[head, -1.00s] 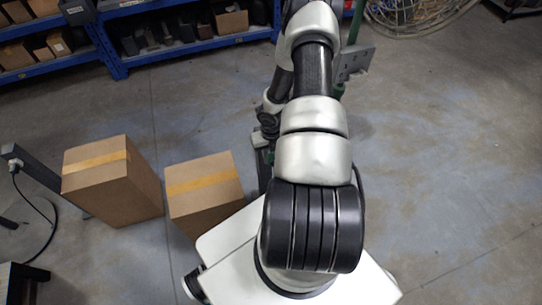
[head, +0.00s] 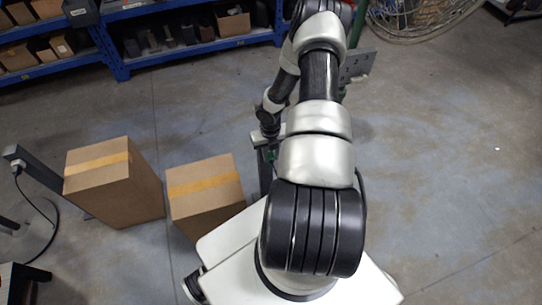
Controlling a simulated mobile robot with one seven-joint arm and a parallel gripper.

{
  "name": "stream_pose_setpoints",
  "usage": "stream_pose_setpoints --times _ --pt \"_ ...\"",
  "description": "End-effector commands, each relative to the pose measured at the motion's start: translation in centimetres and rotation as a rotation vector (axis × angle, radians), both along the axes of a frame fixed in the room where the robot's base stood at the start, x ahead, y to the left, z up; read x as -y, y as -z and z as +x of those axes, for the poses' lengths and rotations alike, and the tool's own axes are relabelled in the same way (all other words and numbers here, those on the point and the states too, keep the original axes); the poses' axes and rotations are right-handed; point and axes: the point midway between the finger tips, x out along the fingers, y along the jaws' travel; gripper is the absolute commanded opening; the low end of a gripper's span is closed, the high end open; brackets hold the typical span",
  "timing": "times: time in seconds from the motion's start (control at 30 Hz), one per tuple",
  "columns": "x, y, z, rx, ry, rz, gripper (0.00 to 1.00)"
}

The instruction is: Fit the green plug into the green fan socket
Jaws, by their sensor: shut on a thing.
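My gripper (head: 269,139) is small in the head view, at the end of my folded-back arm, left of the arm's upper links. It points down at the top of a grey post (head: 265,180). A small green piece (head: 271,155), which looks like the green plug, shows at its fingertips. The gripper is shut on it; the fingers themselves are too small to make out. The fan's wire cage (head: 425,14) is at the top right. A grey plate (head: 358,63) with green parts (head: 343,89) stands beside my arm below it; the arm partly hides it, and I cannot make out the socket opening.
Two cardboard boxes (head: 115,185) (head: 205,190) stand left of my base. Another post (head: 32,170) with a grey plug and black cable (head: 45,210) is at the far left. Blue shelves (head: 180,55) line the back. The floor to the right is clear.

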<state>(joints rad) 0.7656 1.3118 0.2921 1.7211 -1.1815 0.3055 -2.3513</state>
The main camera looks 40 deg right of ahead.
Motion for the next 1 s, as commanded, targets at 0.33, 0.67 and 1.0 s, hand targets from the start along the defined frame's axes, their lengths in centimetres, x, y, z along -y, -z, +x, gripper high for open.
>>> stream_pose_setpoints --times 0.33,0.67,1.0 --pt "0.27 0.00 0.84 0.001 0.000 0.000 0.00" --pt "0.36 -0.03 1.03 0.001 -0.001 0.000 0.43" --pt "0.35 -0.39 1.01 0.001 0.000 0.000 0.43"
